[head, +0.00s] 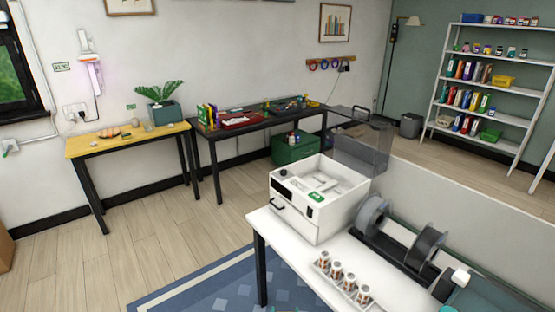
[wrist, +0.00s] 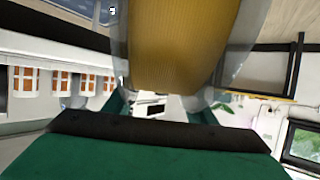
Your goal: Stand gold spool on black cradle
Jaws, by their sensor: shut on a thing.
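The gold spool (wrist: 178,42) fills the upper middle of the wrist view, with clear flanges on both sides. My gripper (wrist: 163,108) is shut on it; the teal fingers show just below the spool, and the exact contact is partly hidden. In the head view the black cradle (head: 399,250) lies along the white table. Two grey spools stand in it, one near the white machine (head: 372,218) and one further right (head: 427,246). The gold spool cannot be made out in the head view. The cradle cannot be clearly made out in the wrist view.
A white machine (head: 312,205) with a raised clear lid (head: 362,150) stands on the white table (head: 285,243). A tray of several patterned cups (head: 342,283) is at the table's front; these cups also show in the wrist view (wrist: 60,84). A low pale partition (head: 470,200) runs behind the table.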

